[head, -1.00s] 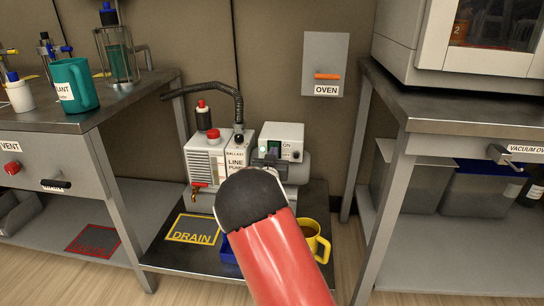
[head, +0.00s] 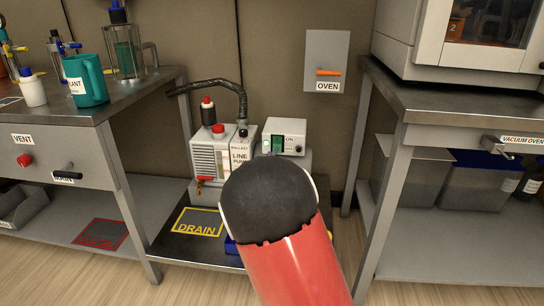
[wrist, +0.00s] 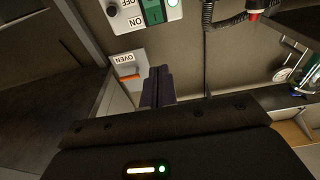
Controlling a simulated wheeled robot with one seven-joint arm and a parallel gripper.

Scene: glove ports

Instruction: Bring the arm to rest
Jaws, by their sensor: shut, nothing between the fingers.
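My red arm with its dark rounded end rises from the bottom of the head view, in front of the line pump (head: 208,157). The arm hides my gripper there. In the wrist view, my gripper (wrist: 157,72) has its two dark fingers pressed together with nothing between them. Its fingertips show against the wall, beside the OVEN panel with its orange lever (wrist: 130,77), apparently without contact. The wrist picture is upside down.
The pump's switch box (head: 284,137) shows close in the wrist view (wrist: 144,14). The left bench (head: 60,118) carries a teal mug (head: 86,80) and bottles. The right bench (head: 440,103) bears an oven (head: 410,45). A yellow DRAIN frame (head: 198,222) lies on the low shelf.

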